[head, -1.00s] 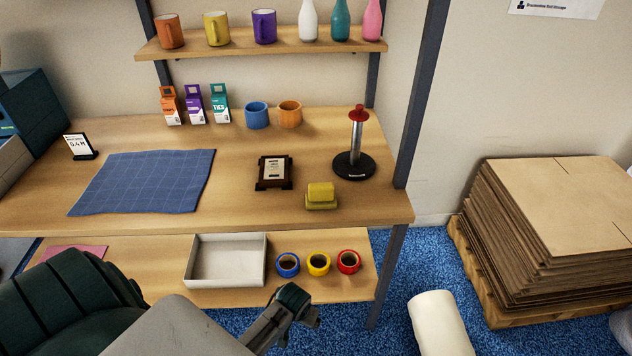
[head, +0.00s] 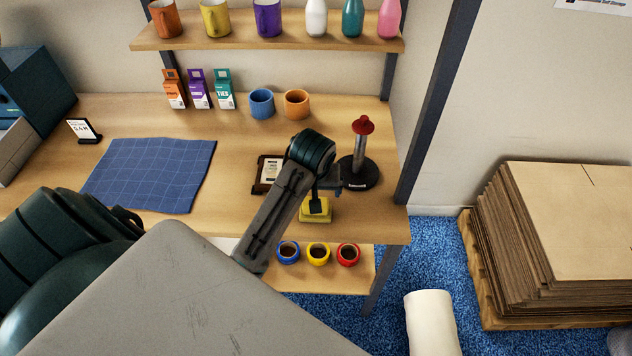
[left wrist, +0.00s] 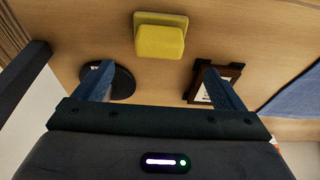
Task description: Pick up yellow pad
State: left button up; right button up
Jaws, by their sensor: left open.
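The yellow pad (head: 316,212) lies on the table near its front right edge, partly hidden by my left gripper in the head view. It also shows in the left wrist view (left wrist: 160,38), beyond the fingertips and between their lines. My left gripper (left wrist: 152,72) is open and empty, with its two blue fingers apart. In the head view my left gripper (head: 322,190) is over the pad; the exact gap above it is hard to tell. My right gripper does not show.
A black stand with a red top (head: 362,150) is close on the right, and a small framed plaque (head: 268,172) close on the left. A blue cloth mat (head: 150,175) lies farther left. Rolls (head: 318,254) stand on the shelf below. Mugs and boxes line the back.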

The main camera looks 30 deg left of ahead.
pick_arm(q)
jog(key=p, duration=0.1)
send_over(305, 215)
jog(key=w+d, duration=0.2)
notch_tip(305, 215, down, 5)
jog(key=shift+f, duration=0.1)
jog(key=shift+f+p, duration=0.2)
jog(key=shift+p, duration=0.15)
jog(key=p+x, duration=0.2)
jog(key=x, duration=0.2)
jog(key=shift+f, duration=0.1)
jog(key=shift+w+f, duration=0.1)
jog(key=shift+f, duration=0.2)
jog(key=c, duration=1.1)
jog(key=shift+r, duration=0.15)
jog(key=shift+c, duration=0.2)
